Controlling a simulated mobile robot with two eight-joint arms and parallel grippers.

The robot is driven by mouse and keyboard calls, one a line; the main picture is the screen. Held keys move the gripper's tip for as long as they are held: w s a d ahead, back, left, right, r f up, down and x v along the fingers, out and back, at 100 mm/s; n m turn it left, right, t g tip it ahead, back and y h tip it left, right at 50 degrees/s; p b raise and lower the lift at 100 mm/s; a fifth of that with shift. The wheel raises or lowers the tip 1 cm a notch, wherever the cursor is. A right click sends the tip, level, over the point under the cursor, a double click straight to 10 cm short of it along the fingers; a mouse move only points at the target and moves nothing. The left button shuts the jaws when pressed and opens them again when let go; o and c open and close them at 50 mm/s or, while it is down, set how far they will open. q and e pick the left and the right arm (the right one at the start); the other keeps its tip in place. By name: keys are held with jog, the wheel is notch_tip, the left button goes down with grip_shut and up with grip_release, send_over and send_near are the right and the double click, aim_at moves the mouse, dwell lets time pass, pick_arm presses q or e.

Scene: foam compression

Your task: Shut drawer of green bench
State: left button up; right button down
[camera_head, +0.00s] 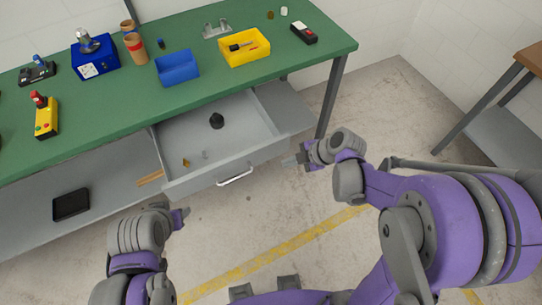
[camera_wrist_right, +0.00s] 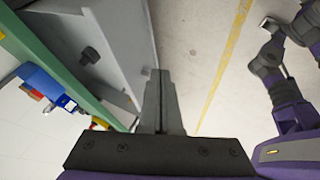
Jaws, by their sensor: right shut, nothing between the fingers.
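The green bench (camera_head: 110,141) has a grey drawer (camera_head: 203,183) pulled open under its top, with a pale bar handle (camera_head: 236,176) on the front panel. A dark round knob-like object (camera_head: 216,121) and a few small pieces lie inside the drawer. My right gripper (camera_head: 290,161) is shut and empty, just off the right end of the drawer front. In the right wrist view its fingers (camera_wrist_right: 158,84) are together beside the grey drawer (camera_wrist_right: 118,28); contact cannot be told. My left gripper (camera_head: 181,217) is in front of the drawer's left end, apart from it; its jaw opening is unclear.
A blue bin (camera_head: 177,68), a yellow bin (camera_head: 244,48) and several devices stand on the bench top. A black tray (camera_head: 71,204) lies on the lower shelf. A bench leg (camera_head: 329,98) stands right of the drawer. The floor in front is clear.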

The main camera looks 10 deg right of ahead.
aim_at(262, 159)
jog(key=w+a+f, duration=0.1)
jog(key=w+f, duration=0.1)
jog(key=w+a+f, duration=0.1)
jog(key=w+a, duration=0.1)
jog(key=w+a+f, duration=0.1)
jog(key=w+f, duration=0.1)
jog(key=shift+w+a+f, duration=0.25)
jog(key=shift+a+f, duration=0.05)
jog(key=shift+f, duration=0.05)
jog(key=shift+s, duration=0.1)
